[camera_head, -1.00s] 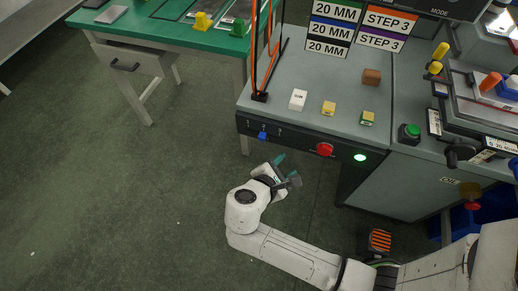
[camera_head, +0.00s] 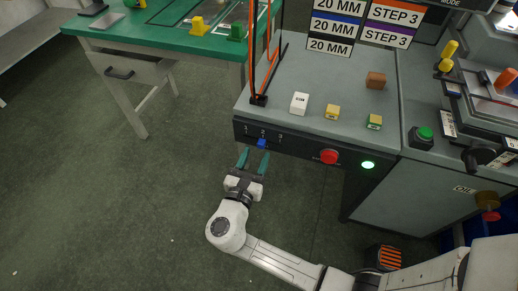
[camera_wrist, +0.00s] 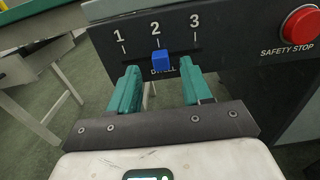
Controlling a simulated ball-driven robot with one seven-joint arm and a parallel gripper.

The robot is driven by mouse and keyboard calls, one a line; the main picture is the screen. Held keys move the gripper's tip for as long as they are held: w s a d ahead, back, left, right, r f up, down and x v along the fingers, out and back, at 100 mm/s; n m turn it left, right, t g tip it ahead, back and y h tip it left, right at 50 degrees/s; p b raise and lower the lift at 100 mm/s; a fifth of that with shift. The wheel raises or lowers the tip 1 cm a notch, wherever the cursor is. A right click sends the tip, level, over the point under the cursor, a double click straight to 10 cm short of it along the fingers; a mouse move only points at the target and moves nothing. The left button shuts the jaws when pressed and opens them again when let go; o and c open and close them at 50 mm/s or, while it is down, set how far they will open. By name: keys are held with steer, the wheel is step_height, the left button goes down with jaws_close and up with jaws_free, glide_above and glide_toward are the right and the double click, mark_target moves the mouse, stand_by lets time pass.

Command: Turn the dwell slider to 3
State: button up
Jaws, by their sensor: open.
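The dwell slider is a small blue knob (camera_wrist: 160,60) on the dark front panel (camera_wrist: 225,62) of the grey machine table. In the wrist view it sits under the 2 mark, between marks 1 and 3, and partly covers its label. The knob also shows in the head view (camera_head: 262,143). My gripper (camera_wrist: 161,85) is open, with one green finger to the left of the knob and one to the right. It also shows in the head view (camera_head: 254,160), just in front of the panel. Nothing is between the fingers; whether their tips reach the knob's depth I cannot tell.
A red safety stop button (camera_wrist: 301,25) is to the right on the same panel. A green light (camera_head: 367,165) is further right. A white block (camera_head: 299,104) and several small blocks lie on the table above. The floor at left is clear.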

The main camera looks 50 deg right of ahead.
mark_target(260, 146)
steer(key=shift+x, duration=1.95)
steer(key=shift+c, duration=0.3)
jaws_close()
